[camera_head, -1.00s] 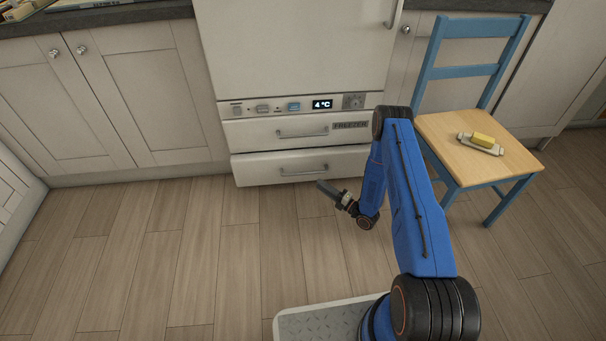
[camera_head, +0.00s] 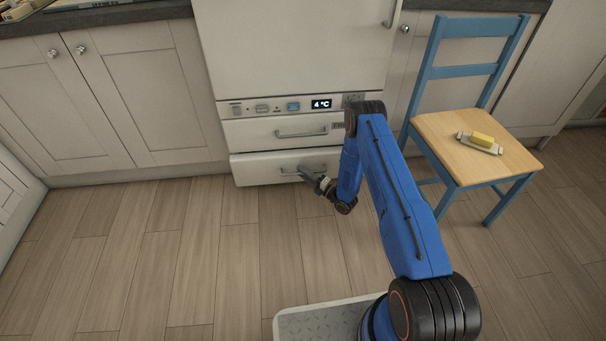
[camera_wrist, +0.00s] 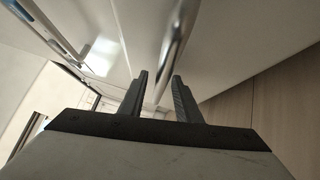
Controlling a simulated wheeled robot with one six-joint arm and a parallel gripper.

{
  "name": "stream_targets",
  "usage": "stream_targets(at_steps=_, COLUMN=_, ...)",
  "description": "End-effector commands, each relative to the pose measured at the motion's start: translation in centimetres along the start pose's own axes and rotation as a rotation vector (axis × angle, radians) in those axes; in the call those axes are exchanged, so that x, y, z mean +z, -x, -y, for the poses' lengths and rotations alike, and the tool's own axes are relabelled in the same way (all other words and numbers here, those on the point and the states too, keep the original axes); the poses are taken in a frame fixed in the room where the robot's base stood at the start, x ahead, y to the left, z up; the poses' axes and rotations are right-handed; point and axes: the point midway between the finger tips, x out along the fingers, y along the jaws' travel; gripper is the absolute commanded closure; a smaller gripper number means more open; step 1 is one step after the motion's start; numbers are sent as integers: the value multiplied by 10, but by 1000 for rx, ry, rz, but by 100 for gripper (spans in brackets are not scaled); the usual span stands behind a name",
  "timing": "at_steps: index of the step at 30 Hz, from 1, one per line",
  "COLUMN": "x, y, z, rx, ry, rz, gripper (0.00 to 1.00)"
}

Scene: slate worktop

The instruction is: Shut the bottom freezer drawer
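The bottom freezer drawer (camera_head: 255,170) is a white front with a metal bar handle, low on the white fridge. It seems to stand slightly out from the drawer above; how far is hard to tell. My gripper (camera_head: 305,174) is at the right part of its handle (camera_head: 285,173) and hides that part in the head view. In the wrist view my gripper (camera_wrist: 160,75) has its two dark fingers apart. The metal handle (camera_wrist: 178,40) runs between and past the fingertips; I cannot tell whether they touch it.
The upper freezer drawer (camera_head: 255,134) sits above, under a control panel (camera_head: 265,108) showing 4 °C. The wooden floor (camera_head: 170,250) on the left is clear.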

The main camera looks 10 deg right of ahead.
Motion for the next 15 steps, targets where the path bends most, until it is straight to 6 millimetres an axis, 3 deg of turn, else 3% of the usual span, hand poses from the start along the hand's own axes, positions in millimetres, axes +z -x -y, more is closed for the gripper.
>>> stream_targets(at_steps=3, x=0, y=0, z=0, rx=0, ry=0, rz=0, gripper=70)
stream_targets(at_steps=7, x=0, y=0, z=0, rx=0, ry=0, rz=0, gripper=98)
stream_targets(at_steps=15, x=4, y=-3, z=1, rx=0, ry=1, rz=0, gripper=100)
